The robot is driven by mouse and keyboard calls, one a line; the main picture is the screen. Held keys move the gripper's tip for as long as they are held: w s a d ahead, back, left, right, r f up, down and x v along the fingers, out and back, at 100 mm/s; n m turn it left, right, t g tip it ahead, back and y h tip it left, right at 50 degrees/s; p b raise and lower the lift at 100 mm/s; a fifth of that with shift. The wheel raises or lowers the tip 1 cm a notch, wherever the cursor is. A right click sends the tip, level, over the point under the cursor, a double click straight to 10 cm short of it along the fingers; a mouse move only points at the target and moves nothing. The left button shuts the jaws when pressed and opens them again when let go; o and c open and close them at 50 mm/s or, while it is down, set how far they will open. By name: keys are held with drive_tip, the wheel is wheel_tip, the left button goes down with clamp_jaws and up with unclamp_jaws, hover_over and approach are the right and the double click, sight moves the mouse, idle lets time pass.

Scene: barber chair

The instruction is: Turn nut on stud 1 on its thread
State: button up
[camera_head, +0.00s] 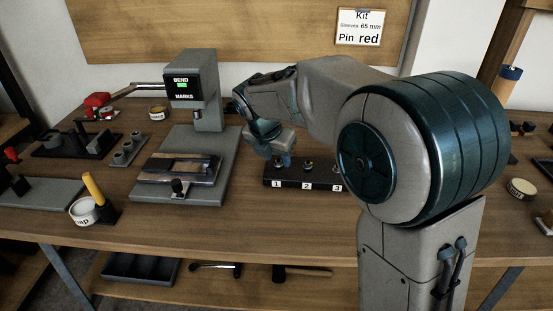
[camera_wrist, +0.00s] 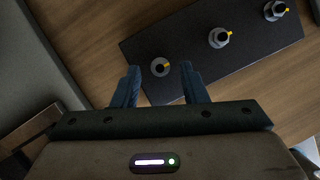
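A black block (camera_head: 306,178) on the bench carries three studs in a row behind labels 1, 2 and 3. In the wrist view, the nut on stud 1 (camera_wrist: 159,68) is a grey ring with a dark centre and a small yellow mark. My gripper (camera_head: 282,161) is low over the label 1 end of the block and hides that nut in the head view. In the wrist view, its two blue fingers stand apart on either side of the nut, with visible gaps. The nut on stud 2 (camera_wrist: 219,38) and the nut on stud 3 (camera_wrist: 275,10) also show yellow marks.
A grey bending machine (camera_head: 203,125) with a lit "BEND MARKS" screen stands left of the block. A white tape roll (camera_head: 83,211) and a yellow-handled tool (camera_head: 94,188) are at front left. Bench in front of the block is clear.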

drive_tip(key=shift+f, duration=0.25)
clamp_jaws()
drive_tip(key=shift+r+m+p, duration=0.15)
drive_tip(key=shift+m+p, duration=0.15)
drive_tip(key=shift+p, duration=0.15)
